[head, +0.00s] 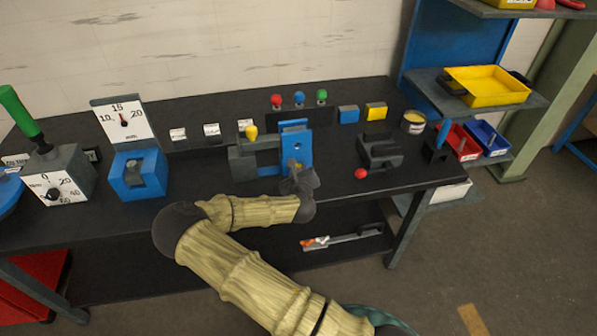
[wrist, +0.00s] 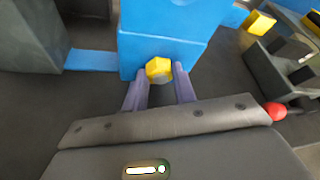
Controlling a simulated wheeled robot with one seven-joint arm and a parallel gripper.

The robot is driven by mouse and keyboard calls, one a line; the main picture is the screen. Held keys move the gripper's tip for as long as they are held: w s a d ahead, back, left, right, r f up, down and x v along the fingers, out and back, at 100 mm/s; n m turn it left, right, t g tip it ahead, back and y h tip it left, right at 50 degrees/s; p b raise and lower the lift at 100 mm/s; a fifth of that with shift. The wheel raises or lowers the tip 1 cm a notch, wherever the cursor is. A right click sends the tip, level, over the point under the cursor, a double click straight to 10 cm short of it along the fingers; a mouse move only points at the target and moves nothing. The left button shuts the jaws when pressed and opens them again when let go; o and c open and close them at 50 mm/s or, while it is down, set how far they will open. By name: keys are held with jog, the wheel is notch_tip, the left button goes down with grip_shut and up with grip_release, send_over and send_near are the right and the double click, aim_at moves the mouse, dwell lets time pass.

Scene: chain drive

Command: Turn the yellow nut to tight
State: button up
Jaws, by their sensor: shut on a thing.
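The yellow nut (wrist: 159,69) is a small hexagon on the front face of a blue block (wrist: 165,28) in the wrist view. My gripper (wrist: 162,76) has one finger on each side of the nut and is shut on it. In the head view my gripper (head: 299,172) is at the front of the upright blue plate (head: 296,143), at the middle of the bench. The nut is mostly hidden there by my gripper. Any mark showing how tight the nut is cannot be made out.
A grey fixture with a yellow knob (head: 252,132) stands left of the blue plate. A dark clamp with a red knob (head: 361,173) stands to the right. Red, blue and green knobs (head: 299,97) are behind. Gauges (head: 124,120) stand at the left. Bare bench lies in front (head: 400,178).

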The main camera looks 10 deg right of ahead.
jog(key=shift+d+r+m+y+p, duration=0.15)
jog(key=shift+m+y+p, duration=0.35)
jog(key=shift+m+y, duration=0.5)
jog(key=m, duration=0.1)
jog(key=m+y, duration=0.1)
jog(key=shift+d+m, duration=0.2)
jog(key=shift+m, duration=0.2)
jog(key=shift+d+f+m+y+b, duration=0.15)
jog(key=shift+m+y+b, duration=0.3)
jog(key=shift+m+y, duration=0.7)
jog(key=shift+f+m+t+y+b, duration=0.1)
jog(key=shift+m+t+y+b, duration=0.2)
jog(key=shift+m+y+b, duration=0.8)
jog(key=shift+m+h+p, duration=0.3)
jog(key=shift+m+h, duration=0.05)
jog(key=shift+m, duration=0.1)
jog(key=o, duration=1)
